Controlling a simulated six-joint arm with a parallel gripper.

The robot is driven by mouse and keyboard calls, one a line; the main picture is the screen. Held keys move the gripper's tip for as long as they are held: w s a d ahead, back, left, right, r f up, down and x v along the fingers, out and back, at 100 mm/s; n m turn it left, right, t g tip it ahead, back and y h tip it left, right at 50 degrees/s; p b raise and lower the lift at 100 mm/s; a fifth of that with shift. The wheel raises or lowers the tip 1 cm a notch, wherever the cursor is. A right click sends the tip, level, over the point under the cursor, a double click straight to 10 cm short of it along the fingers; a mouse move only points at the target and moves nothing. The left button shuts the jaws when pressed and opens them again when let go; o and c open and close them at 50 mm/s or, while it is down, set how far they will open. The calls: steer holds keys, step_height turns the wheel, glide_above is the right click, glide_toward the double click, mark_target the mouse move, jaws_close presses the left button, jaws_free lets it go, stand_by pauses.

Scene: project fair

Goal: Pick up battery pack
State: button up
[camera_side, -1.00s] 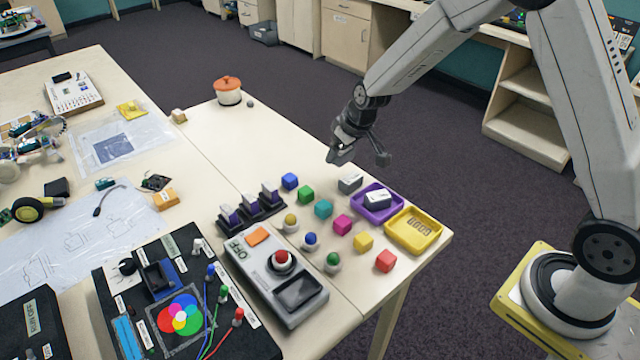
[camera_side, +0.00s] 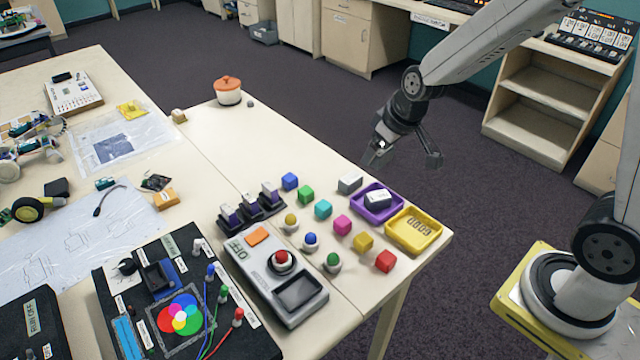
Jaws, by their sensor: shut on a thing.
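My gripper (camera_side: 376,156) is in the air above the far right table edge, pointing down and left. Its jaws are shut on a small light-grey thing, too small and partly hidden to make out. A pale block with a dark label (camera_side: 377,198) lies in a purple tray (camera_side: 372,217), below and apart from my gripper. A grey block with a light top (camera_side: 350,183) stands on the table just behind that tray. I cannot tell which of these is the battery pack.
A yellow tray (camera_side: 392,238) with a marked floor is at the table's right corner. Several coloured cubes, knobs and a grey control box (camera_side: 262,266) stand to the left. An orange-lidded pot (camera_side: 228,91) is at the back. The table between pot and cubes is clear.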

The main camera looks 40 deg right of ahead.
steer(key=shift+s+r, duration=0.1)
steer(key=shift+s, duration=0.15)
stand_by(0.7)
steer(key=a+n+y, duration=0.2)
steer(key=a+n, duration=0.3)
steer(key=n+g+h, duration=0.2)
steer(key=n+g, duration=0.7)
steer(key=n, duration=1.9)
glide_toward(305, 300)
steer(key=s+r, duration=0.1)
steer(key=r, duration=0.1)
steer(key=shift+s+f+n, duration=0.2)
steer(key=shift+s+n, duration=0.25)
steer(key=shift+n, duration=0.45)
steer(key=shift+f, duration=0.2)
steer(key=shift+f, duration=3.3)
steer(key=shift+f, duration=0.65)
